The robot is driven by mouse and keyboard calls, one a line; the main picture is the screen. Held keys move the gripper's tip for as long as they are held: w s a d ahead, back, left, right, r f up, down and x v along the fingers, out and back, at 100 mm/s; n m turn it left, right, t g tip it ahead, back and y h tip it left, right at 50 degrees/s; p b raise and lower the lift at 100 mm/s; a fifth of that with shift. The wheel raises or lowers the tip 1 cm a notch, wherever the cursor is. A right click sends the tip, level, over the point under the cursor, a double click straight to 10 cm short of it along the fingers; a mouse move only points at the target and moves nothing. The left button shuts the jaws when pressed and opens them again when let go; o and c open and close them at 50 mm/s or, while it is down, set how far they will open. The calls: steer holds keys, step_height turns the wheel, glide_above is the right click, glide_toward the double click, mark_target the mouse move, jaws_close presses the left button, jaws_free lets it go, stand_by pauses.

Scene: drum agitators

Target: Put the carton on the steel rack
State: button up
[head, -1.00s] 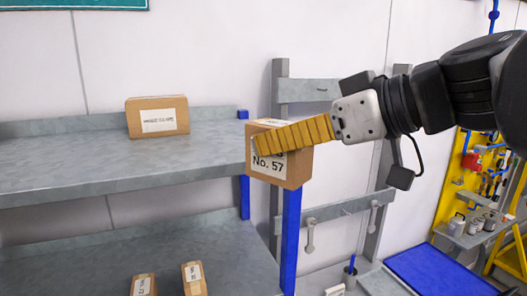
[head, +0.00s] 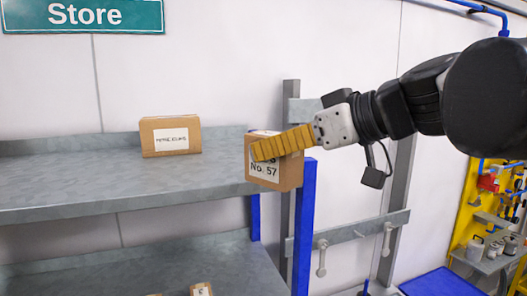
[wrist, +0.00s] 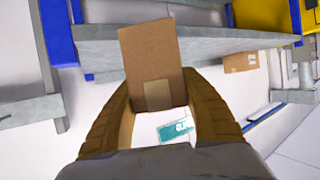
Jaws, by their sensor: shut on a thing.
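The carton (head: 276,171) is a brown box with a white label reading "No. 57". My gripper (head: 277,144) is shut on it with yellow ribbed fingers. In the head view the carton is at the right front end of the steel rack's upper shelf (head: 90,190), in front of a blue post. I cannot tell whether it touches the shelf. In the wrist view the carton (wrist: 152,65) sits between both fingers (wrist: 158,108) and covers part of the grey shelf edge.
Another brown labelled box (head: 170,136) stands at the back of the upper shelf. The shelf's left and front areas are clear. Small boxes (head: 201,289) lie on the lower shelf. A blue post (head: 304,225) stands at the rack's right end. A green "Store" sign (head: 83,15) hangs above.

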steer(key=shift+w+a+f+b, duration=0.1)
steer(key=shift+w+a+b, duration=0.1)
steer(key=shift+w, duration=0.55)
steer(key=shift+w+a+f+b, duration=0.15)
steer(key=shift+w+a, duration=0.1)
steer(key=shift+w, duration=0.45)
steer(key=shift+w+a+f+b, duration=0.1)
steer(key=shift+w+a, duration=0.1)
steer(key=shift+w, duration=0.55)
steer(key=shift+w+a, duration=0.5)
steer(key=shift+w, duration=1.25)
steer(key=shift+w+a, duration=0.5)
steer(key=shift+w, duration=1.2)
steer(key=shift+w+a, duration=0.5)
steer(key=shift+w, duration=1.25)
steer(key=shift+f+b, duration=0.3)
steer(key=shift+f, duration=0.2)
steer(key=o, duration=1.3)
steer(key=shift+o, duration=0.2)
